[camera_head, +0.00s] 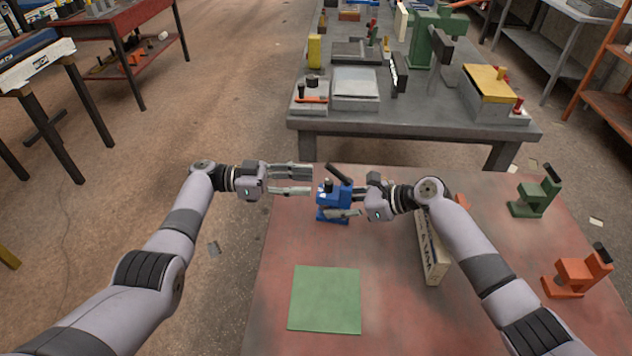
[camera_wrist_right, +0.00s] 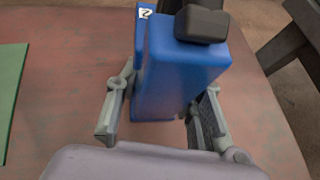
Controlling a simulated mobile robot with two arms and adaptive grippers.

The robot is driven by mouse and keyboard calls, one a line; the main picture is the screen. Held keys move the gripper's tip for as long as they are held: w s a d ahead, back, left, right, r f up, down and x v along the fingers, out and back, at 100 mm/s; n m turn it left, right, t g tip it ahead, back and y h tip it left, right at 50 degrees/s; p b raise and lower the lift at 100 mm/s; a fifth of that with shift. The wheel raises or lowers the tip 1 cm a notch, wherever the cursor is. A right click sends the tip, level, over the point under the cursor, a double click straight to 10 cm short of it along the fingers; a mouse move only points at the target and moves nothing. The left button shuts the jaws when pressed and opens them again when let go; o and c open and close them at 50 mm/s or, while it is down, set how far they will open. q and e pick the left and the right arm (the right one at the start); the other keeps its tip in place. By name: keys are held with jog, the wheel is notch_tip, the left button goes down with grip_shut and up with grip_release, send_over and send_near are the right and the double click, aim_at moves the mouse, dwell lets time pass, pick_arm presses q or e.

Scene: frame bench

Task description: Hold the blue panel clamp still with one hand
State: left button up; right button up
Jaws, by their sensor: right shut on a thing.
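The blue panel clamp (camera_head: 333,197) stands on the reddish table in the head view, with a black handle on top. My right gripper (camera_head: 350,200) comes in from the right and is shut on it. In the right wrist view the clamp's blue body (camera_wrist_right: 180,70) sits between the two fingers of my right gripper (camera_wrist_right: 160,120). My left gripper (camera_head: 310,182) is open and empty, just left of the clamp, its fingers pointing toward it. The clamp's right side is partly hidden by my right gripper in the head view.
A green square (camera_head: 325,300) lies on the table (camera_head: 400,320) in front of the clamp. A beige block (camera_head: 433,258) is beside my right forearm. A green clamp (camera_head: 536,192) and an orange clamp (camera_head: 577,275) stand at right. A grey bench (camera_head: 420,125) with tools is behind.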

pick_arm(q)
jog(key=a, duration=0.7)
jog(key=shift+a, duration=0.35)
